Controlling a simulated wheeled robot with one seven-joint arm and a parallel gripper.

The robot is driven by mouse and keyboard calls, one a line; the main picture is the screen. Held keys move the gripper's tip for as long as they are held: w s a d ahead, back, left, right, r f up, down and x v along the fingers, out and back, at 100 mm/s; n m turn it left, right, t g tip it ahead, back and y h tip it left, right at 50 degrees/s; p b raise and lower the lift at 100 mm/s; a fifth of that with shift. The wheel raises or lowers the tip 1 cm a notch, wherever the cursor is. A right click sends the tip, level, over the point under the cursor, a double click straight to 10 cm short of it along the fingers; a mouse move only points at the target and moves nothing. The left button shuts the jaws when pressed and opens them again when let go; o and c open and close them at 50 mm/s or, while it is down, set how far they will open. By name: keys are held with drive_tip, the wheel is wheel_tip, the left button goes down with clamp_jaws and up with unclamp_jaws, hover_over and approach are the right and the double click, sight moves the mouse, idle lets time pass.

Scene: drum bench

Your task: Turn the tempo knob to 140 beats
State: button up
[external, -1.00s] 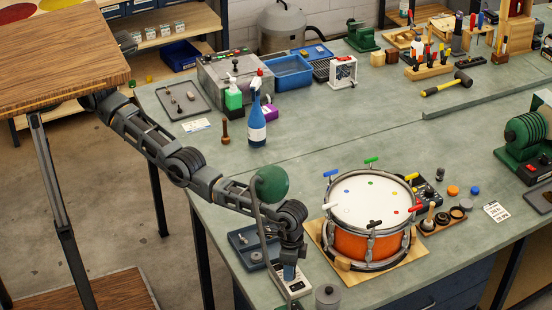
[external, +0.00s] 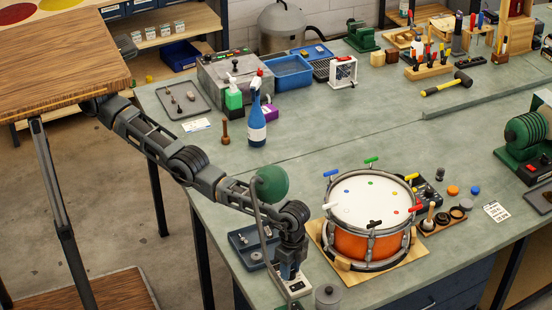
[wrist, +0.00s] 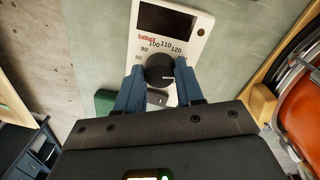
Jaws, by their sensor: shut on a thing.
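The tempo box (wrist: 198,22) is a white case with a dark screen and a printed dial in the wrist view; it also shows at the bench's front edge in the external view (external: 301,291). Its round black tempo knob (wrist: 158,66) has a pale pointer line directed to the right. The numbers 90 to 120 are readable around its upper side; the dial's right side, past 120, is hidden by a finger. My gripper (wrist: 159,75) has its blue fingers on both sides of the knob, shut on it. My gripper (external: 290,278) points down over the box.
An orange drum (external: 364,246) on a wooden board stands close to the right. A blue tray (external: 243,241) lies behind my wrist, and a grey cylinder (external: 327,297) stands just right of the box.

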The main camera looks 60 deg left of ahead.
drive_tip(key=o, duration=0.8)
drive_tip(key=shift+c, duration=0.2)
drive_tip(key=shift+w+a+r, duration=0.1)
drive_tip(key=shift+w+r, duration=0.05)
drive_tip(key=shift+r, duration=1.85)
drive_tip(key=shift+w+r, duration=0.1)
drive_tip(key=shift+r, duration=1.85)
